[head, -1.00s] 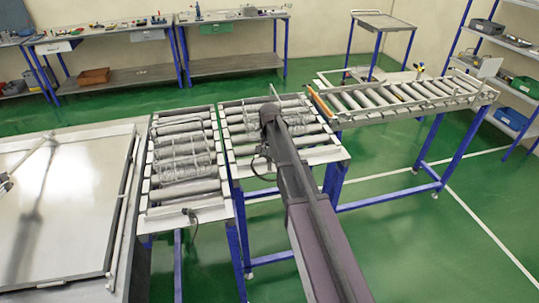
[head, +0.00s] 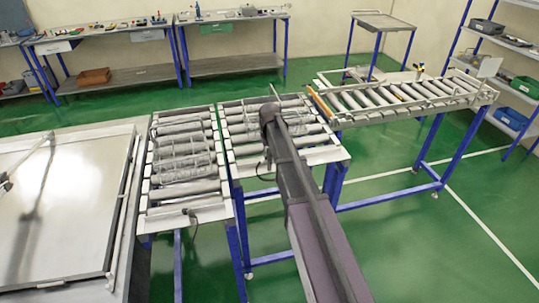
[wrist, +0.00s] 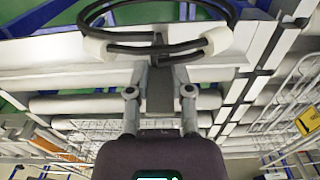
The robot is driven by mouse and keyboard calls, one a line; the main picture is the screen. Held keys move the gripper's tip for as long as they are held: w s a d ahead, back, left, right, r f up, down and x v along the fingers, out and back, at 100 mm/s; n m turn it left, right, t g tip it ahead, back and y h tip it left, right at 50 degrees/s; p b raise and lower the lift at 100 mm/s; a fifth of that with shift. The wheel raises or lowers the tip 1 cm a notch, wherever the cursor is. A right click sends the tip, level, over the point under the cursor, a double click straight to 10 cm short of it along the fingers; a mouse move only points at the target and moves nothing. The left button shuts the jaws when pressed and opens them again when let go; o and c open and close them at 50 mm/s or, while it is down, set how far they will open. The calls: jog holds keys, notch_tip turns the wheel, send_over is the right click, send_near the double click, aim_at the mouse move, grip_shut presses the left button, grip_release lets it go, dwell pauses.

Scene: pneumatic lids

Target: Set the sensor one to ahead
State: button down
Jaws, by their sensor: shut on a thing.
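My gripper (wrist: 160,76) shows in the wrist view, its two fingers close together on a dark grey piece (wrist: 159,92). This piece looks like the sensor body, though its label and the way it faces cannot be read. A black cable (wrist: 150,47) with white sleeves loops just beyond the fingertips, in front of a pale conveyor rail (wrist: 60,58). In the head view my arm hides the gripper and the held piece at the middle conveyor (head: 315,155). A similar small sensor with a cable (head: 188,212) sits on the front rail of the left conveyor (head: 208,215).
Wire baskets lie on the left (head: 187,150) and middle conveyors. A yellow label (wrist: 308,121) hangs on a basket in the wrist view. A longer roller conveyor (head: 400,98) stands to the right, a flat metal table (head: 60,215) to the left. Green floor is clear at front right.

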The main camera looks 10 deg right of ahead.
dwell(0.4)
jog(key=c, duration=0.5)
grip_release()
jog(key=shift+m, duration=0.4)
